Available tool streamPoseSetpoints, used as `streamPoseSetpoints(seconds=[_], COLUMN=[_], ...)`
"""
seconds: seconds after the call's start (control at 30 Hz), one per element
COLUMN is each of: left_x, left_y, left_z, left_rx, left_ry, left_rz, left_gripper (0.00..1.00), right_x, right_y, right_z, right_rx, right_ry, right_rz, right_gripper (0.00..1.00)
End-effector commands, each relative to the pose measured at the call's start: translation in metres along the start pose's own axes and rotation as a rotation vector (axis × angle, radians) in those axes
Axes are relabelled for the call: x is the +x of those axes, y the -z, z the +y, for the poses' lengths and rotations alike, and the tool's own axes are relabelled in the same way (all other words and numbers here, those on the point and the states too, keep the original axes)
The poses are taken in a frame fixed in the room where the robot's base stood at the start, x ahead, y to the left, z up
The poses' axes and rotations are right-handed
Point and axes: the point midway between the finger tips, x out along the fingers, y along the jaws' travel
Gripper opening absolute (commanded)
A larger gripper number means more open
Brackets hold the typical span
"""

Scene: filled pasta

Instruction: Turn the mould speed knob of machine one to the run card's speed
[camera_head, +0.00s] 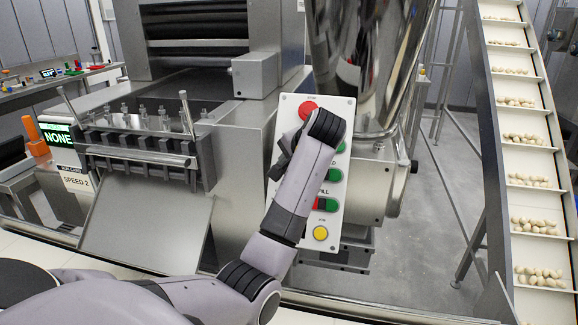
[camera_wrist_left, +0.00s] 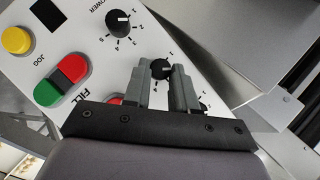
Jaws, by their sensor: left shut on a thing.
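The white control panel (camera_head: 290,112) of the machine stands in the middle of the head view. My left gripper (camera_head: 283,158) is at its left side, mostly hidden behind my wrist. In the left wrist view, my left gripper (camera_wrist_left: 168,76) is shut on a black knob (camera_wrist_left: 160,67) with a white pointer line. The knob's label is hidden, and its setting is hard to read. A second black knob (camera_wrist_left: 118,22) with a numbered scale sits beside it, and another is partly hidden behind the fingers. The run card (camera_head: 77,181) reads "SPEED 2". My right gripper is not in view.
A red button (camera_head: 308,110), green buttons and a yellow jog button (camera_head: 320,233) are on the panel near my arm. A green display (camera_head: 58,136) reads "NONE". A steel hopper (camera_head: 362,60) stands behind the panel. A conveyor with pasta (camera_head: 535,225) runs at the right.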

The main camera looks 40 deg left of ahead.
Motion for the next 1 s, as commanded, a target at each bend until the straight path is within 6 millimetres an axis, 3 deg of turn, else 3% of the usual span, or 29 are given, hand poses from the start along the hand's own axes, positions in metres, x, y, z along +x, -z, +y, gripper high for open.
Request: streamPoseSetpoints(seconds=[0.17, 0.2, 0.27, 0.63, 1.0], left_x=[0.001, 0.001, 0.001, -0.005, -0.060], left_y=[-0.001, -0.001, -0.001, 0.000, 0.000], left_z=[0.001, 0.001, 0.001, 0.000, 0.000], left_rx=[0.000, 0.000, 0.001, 0.001, 0.000], left_ry=[-0.001, -0.001, -0.001, 0.001, 0.001], left_rz=[-0.003, -0.003, -0.003, 0.001, 0.001], left_gripper=[0.00, 0.33, 0.52, 0.52, 0.52], right_x=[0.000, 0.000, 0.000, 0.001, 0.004], right_y=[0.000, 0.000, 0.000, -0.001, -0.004], right_z=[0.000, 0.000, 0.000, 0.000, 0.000], right_rx=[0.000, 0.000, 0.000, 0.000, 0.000], right_ry=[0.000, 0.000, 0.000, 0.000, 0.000], right_rz=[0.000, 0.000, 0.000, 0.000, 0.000], right_gripper=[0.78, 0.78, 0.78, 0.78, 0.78])
